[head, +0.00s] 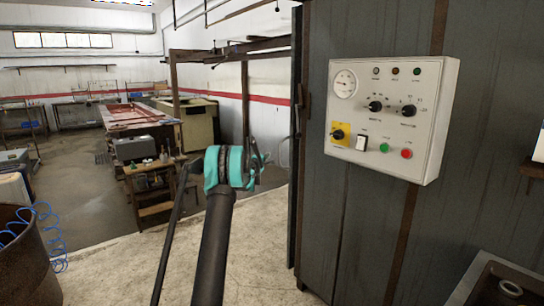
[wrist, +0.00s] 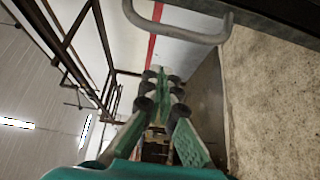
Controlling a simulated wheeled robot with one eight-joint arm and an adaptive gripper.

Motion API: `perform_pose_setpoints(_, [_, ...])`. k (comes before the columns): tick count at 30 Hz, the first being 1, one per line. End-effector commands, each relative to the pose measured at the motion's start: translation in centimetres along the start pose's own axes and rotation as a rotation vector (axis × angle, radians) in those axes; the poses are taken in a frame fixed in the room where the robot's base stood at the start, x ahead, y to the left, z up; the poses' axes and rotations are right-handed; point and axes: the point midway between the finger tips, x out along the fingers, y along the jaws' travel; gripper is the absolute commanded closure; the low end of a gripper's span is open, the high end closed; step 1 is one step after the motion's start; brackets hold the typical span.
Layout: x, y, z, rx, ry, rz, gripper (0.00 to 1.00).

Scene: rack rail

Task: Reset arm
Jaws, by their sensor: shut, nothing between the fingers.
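My gripper (wrist: 158,76) shows in the wrist view with its two green fingers and dark joints coming together at the tips. It is shut with nothing between the fingers. In the head view my dark arm reaches forward from the bottom middle, and its teal end (head: 230,167) is in mid-air, left of the grey cabinet (head: 345,230). The fingers are mostly hidden there behind the teal part. A curved grey bar (wrist: 185,30), like a handle, crosses the top of the wrist view near the fingers; I cannot tell the gap.
A white control box (head: 390,118) with a gauge, knobs and buttons is on the cabinet front. A wooden stand (head: 152,195) and a long workbench (head: 140,118) are beyond my arm. A rusty drum (head: 28,260) stands at lower left. Pale floor (head: 120,275) is open around my arm.

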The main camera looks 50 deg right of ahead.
Motion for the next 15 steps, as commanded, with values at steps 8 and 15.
perform_pose_setpoints(8, [-4.8,0.0,-0.2,0.0,0.002,0.0,1.0])
perform_pose_setpoints(15, [-6.2,0.0,-0.2,0.0,0.003,0.0,1.0])
